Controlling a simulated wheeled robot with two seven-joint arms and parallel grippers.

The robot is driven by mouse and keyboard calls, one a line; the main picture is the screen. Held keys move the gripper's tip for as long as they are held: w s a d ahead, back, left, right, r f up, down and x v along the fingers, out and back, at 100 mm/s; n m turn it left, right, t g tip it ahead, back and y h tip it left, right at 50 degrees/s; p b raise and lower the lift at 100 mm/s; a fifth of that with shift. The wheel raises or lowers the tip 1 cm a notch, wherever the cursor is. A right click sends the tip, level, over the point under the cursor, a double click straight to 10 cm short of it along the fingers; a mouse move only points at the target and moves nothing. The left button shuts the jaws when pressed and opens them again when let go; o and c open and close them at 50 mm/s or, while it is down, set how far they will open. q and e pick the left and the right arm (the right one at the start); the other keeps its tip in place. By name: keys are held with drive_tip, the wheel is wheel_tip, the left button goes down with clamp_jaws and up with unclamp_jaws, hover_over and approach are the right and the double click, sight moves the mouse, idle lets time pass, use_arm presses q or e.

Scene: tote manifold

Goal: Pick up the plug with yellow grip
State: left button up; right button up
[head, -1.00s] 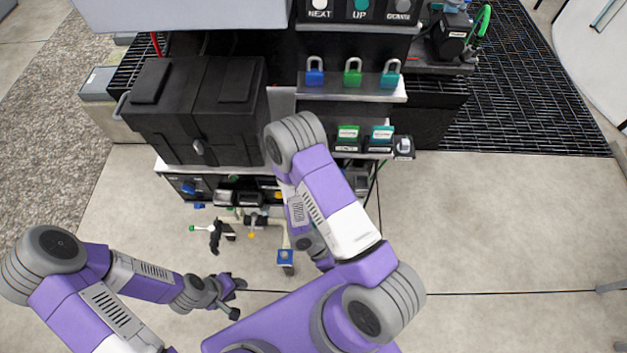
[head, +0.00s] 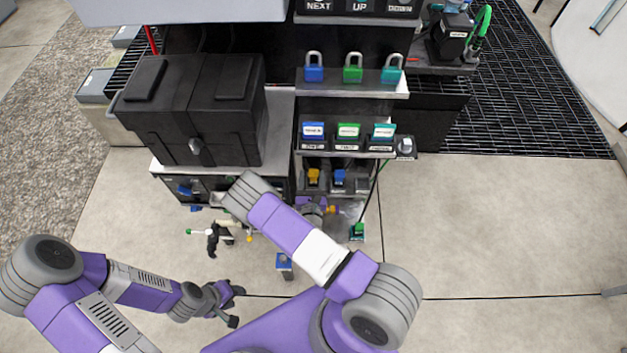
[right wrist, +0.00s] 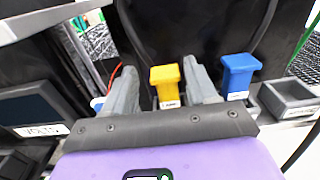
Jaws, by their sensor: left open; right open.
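The plug with yellow grip (right wrist: 166,84) stands upright in the right wrist view, framed between the two fingers of my right gripper (right wrist: 158,88). The gripper is open, with a gap on each side of the yellow grip. In the head view the yellow plug (head: 313,177) sits in a small holder on the lower shelf, beside a blue plug (head: 339,178). My right gripper is near that shelf, partly covered by my own arm. My left gripper (head: 230,303) is open and empty, low over the floor at the left.
The blue plug (right wrist: 238,72) stands close to the right of my right gripper's fingers. An empty grey holder (right wrist: 288,96) is further right. Tagged blocks and padlocks (head: 353,72) line the shelves above. A black case (head: 195,110) stands at the left.

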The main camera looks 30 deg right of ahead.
sight(313, 177)
drive_tip(key=w+d, duration=0.1)
drive_tip(key=w+d+f+b, duration=0.1)
drive_tip(key=w, duration=0.1)
drive_tip(key=shift+d, duration=0.2)
drive_tip(key=shift+w+d+r, duration=0.1)
drive_tip(key=shift+w+d, duration=0.05)
drive_tip(key=shift+w, duration=0.05)
drive_tip(key=shift+c, duration=0.3)
clamp_jaws()
drive_tip(key=shift+r, duration=0.1)
wheel_tip(313, 177, up, 4)
drive_tip(key=p, duration=0.4)
drive_tip(key=shift+s, duration=0.1)
drive_tip(key=p+v, duration=0.3)
drive_tip(key=v, duration=1.5)
drive_tip(key=shift+f, duration=0.4)
